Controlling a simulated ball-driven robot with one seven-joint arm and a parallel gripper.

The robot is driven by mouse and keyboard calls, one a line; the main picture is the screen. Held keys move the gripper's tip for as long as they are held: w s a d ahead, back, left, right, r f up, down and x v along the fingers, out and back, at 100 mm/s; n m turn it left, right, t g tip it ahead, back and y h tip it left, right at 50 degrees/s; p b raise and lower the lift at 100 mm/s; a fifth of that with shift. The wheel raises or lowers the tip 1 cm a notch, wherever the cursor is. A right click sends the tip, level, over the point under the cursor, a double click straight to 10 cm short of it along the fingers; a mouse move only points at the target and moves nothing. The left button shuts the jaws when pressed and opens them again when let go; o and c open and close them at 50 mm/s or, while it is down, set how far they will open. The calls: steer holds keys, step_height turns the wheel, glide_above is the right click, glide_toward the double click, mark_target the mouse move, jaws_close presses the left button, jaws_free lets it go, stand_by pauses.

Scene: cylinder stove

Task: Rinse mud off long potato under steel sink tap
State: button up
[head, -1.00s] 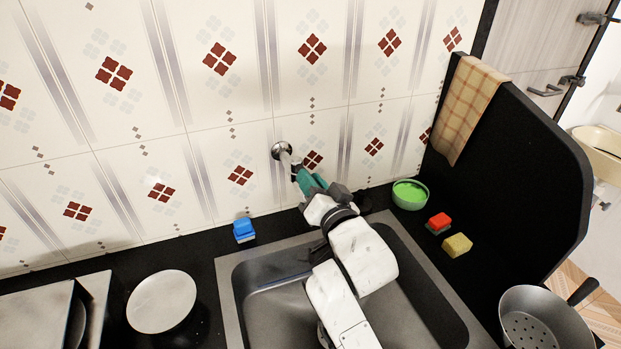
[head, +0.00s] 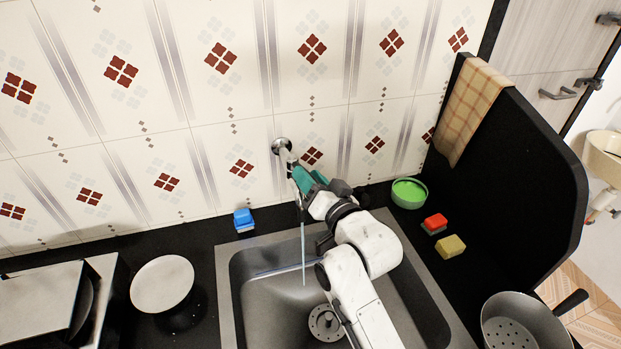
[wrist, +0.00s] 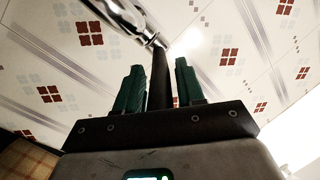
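The chrome tap (head: 284,150) comes out of the tiled wall above the steel sink (head: 262,300); its spout also shows at the top of the wrist view (wrist: 118,14). A thin stream of water (head: 303,255) falls from the tap area into the basin. My gripper (head: 305,180) is up at the tap, its green fingers close beside it. In the wrist view the fingers (wrist: 159,70) stand apart, with a dark upright bar between them; I cannot tell whether they touch it. No long potato is visible; my arm hides part of the sink.
A blue sponge (head: 243,219) sits behind the sink. A green bowl (head: 409,194), a red sponge (head: 434,222) and a yellow sponge (head: 450,246) lie to its right. A white plate (head: 161,283) is at left, a colander pan (head: 515,322) at lower right. A black partition (head: 510,165) rises at right.

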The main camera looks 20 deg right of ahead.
steer(key=shift+o, duration=0.6)
steer(key=shift+s+f, duration=0.1)
steer(key=shift+s, duration=0.15)
steer(key=s+d+b, duration=0.1)
steer(key=s+b, duration=0.1)
steer(key=s, duration=0.8)
steer(key=shift+s+d, duration=0.1)
steer(key=shift+s, duration=0.05)
